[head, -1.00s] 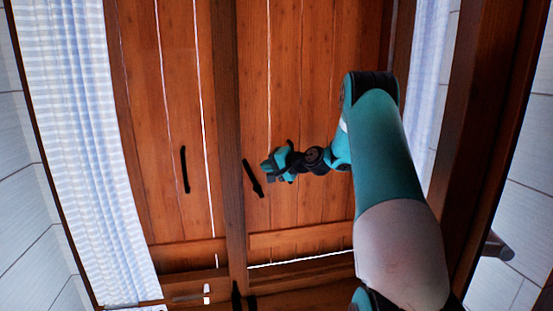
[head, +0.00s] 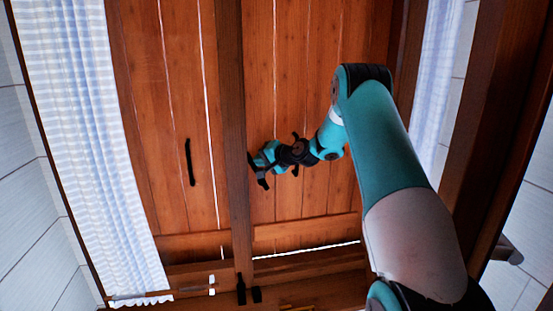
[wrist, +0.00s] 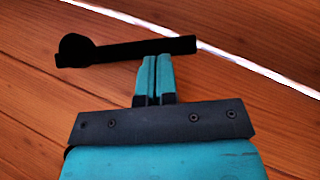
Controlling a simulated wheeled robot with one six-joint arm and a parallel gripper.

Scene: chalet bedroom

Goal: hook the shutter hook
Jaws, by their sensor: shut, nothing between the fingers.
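A black bar with a rounded end (wrist: 128,50), which looks like the shutter hook, lies against the wooden boards of the right-hand shutter in the wrist view. In the head view it (head: 263,183) is mostly hidden behind my gripper (head: 256,166), beside the central post. My gripper's two teal fingers (wrist: 153,68) are shut together and empty. Their tips are at the lower edge of the bar, right of its middle; whether they touch it I cannot tell. A catch for the hook is not clearly identifiable.
A slim black handle (head: 190,162) is on the left-hand shutter (head: 160,110). The vertical post (head: 233,130) stands between the shutters. Small black fittings (head: 240,289) are at the bottom of the post. Striped curtains hang left (head: 85,150) and right (head: 428,120).

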